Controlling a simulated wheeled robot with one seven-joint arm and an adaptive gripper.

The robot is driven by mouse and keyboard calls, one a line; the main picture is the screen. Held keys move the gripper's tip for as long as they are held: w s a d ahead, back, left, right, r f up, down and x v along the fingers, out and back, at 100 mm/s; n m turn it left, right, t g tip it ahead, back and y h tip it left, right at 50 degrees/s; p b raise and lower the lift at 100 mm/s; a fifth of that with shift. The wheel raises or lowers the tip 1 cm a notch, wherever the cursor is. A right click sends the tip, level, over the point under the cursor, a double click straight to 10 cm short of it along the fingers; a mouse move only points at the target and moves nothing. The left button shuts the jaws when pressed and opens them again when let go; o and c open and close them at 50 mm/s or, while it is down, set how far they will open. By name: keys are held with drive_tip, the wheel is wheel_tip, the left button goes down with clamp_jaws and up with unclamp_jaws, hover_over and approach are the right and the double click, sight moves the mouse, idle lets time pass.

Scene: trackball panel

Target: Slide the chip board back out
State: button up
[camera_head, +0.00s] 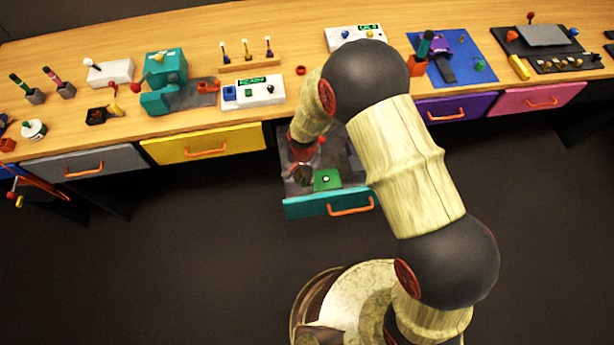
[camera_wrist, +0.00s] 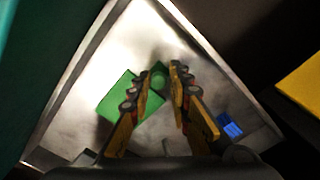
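A flat green board (camera_head: 327,184) with a small pale spot lies in the open teal-fronted drawer (camera_head: 302,207); I cannot tell for certain that it is the chip board. My gripper (camera_head: 303,172) reaches down into the drawer, just left of the green board in the head view. In the wrist view my gripper (camera_wrist: 162,68) has its fingertips apart. The green board (camera_wrist: 116,103) shows left of the fingers, partly behind one, and a darker green part (camera_wrist: 158,77) shows between them. I cannot tell whether the fingers touch it.
A small blue block (camera_wrist: 230,125) lies in the drawer. The drawer's metal walls (camera_wrist: 72,75) stand close around my gripper. The wooden worktop (camera_head: 205,118) above holds several tools and devices. Grey (camera_head: 118,170), yellow (camera_head: 175,151), purple (camera_head: 470,103) and pink (camera_head: 515,103) drawer fronts are shut.

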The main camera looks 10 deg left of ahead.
drive_tip(key=o, duration=0.4)
drive_tip(key=shift+a, duration=0.15)
drive_tip(key=shift+r, duration=0.1)
wheel_tip(320, 180, up, 12)
idle(0.4)
idle(0.5)
